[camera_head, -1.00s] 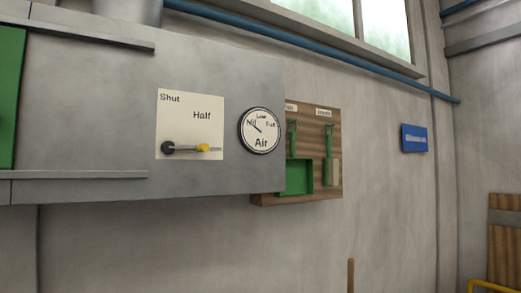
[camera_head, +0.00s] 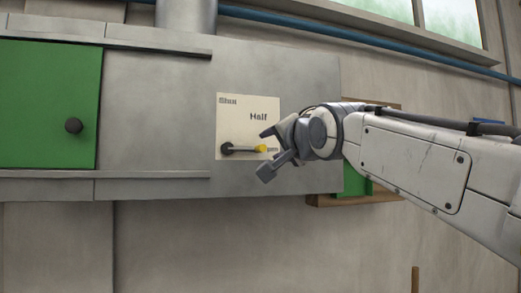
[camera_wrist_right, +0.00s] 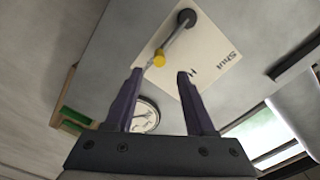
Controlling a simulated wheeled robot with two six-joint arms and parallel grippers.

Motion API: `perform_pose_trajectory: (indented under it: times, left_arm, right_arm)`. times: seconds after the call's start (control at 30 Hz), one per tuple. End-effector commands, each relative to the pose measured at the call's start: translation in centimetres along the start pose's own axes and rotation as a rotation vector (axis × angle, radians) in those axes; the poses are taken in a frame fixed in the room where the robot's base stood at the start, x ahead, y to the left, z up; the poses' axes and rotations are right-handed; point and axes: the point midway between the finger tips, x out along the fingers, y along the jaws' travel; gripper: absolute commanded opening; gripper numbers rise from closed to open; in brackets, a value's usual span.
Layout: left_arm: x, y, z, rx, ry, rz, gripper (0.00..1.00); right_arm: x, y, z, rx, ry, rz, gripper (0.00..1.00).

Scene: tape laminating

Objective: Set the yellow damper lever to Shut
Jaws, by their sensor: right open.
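The damper lever (camera_head: 243,149) has a dark round pivot, a grey rod and a yellow knob (camera_head: 261,149). It lies level, pointing right, low on a cream plate (camera_head: 234,124) marked Shut at top left and Half further right; lettering beside the knob is partly covered. My right gripper (camera_head: 265,153) is open and empty around or just in front of the knob end. In the right wrist view the yellow knob (camera_wrist_right: 159,58) shows between the two spread fingers (camera_wrist_right: 159,76), nearer the left one; contact cannot be told. My left gripper is not in view.
A green door (camera_head: 48,105) with a dark knob is at left on the grey metal housing. Ledges (camera_head: 150,178) run along it. My right arm hides most of the wooden tool board (camera_head: 325,201). The gauge (camera_wrist_right: 146,115) shows in the right wrist view.

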Motion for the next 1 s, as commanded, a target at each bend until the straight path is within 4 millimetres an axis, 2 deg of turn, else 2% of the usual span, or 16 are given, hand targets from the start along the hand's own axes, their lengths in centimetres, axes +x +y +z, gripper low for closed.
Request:
perform_pose_trajectory:
  times: [0.2,0.4,0.6,0.9,0.97,1.0]
  left_arm:
    - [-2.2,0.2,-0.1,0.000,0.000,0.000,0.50]
    - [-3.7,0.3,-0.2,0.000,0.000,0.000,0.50]
    - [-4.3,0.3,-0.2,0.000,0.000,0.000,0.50]
    - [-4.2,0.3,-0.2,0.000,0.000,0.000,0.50]
    - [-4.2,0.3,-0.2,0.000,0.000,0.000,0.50]
    - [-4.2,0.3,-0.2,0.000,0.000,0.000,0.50]
  right_arm:
    - [4.2,-0.2,-0.1,-0.002,-0.004,0.006,0.55]
    - [7.5,-0.1,-0.1,-0.002,-0.003,0.004,0.55]
    - [9.1,0.0,0.1,-0.002,-0.003,0.003,0.55]
    - [9.3,0.1,0.1,-0.002,-0.003,0.003,0.55]
    - [9.3,0.1,0.1,-0.003,-0.003,0.003,0.32]
    - [9.3,0.1,0.1,-0.003,-0.003,0.003,0.16]
